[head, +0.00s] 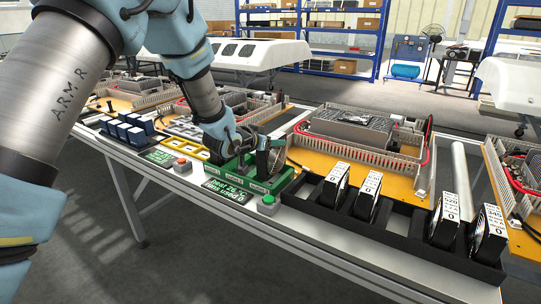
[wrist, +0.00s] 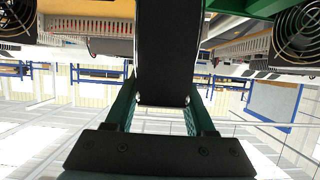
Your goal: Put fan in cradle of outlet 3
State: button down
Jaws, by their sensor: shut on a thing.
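My gripper (head: 238,142) reaches down over the green test fixture (head: 228,185) at the middle of the bench. It is shut on a fan (head: 268,160), a dark square-framed unit held upright at the fixture's right side. In the wrist view the held fan (wrist: 165,50) is a black slab between the two fingers (wrist: 165,101), seen edge-on. Whether it touches the fixture cannot be told. Several more fans (head: 369,196) with white labels stand upright in the black tray (head: 330,222). Outlet 3 and its cradle cannot be made out.
An orange-yellow panel (head: 377,159) with a grey duct assembly lies behind the tray; similar panels stand farther along. Round fan grilles (wrist: 297,30) show in the wrist view.

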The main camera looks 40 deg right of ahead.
aim_at(271, 153)
jog(key=shift+f+p, duration=0.4)
jog(key=shift+f, duration=1.7)
jog(key=shift+f, duration=0.1)
jog(key=shift+f, duration=0.15)
jog(key=shift+c, duration=1.2)
grip_release()
jog(key=shift+r, duration=0.2)
jog(key=shift+a+r, duration=0.1)
jog(key=shift+a, duration=0.05)
jog(key=b+v, duration=0.2)
jog(key=v, duration=0.9)
jog(key=shift+s+a+b, duration=0.15)
jog(key=shift+a+b, duration=0.15)
jog(key=shift+b, duration=0.05)
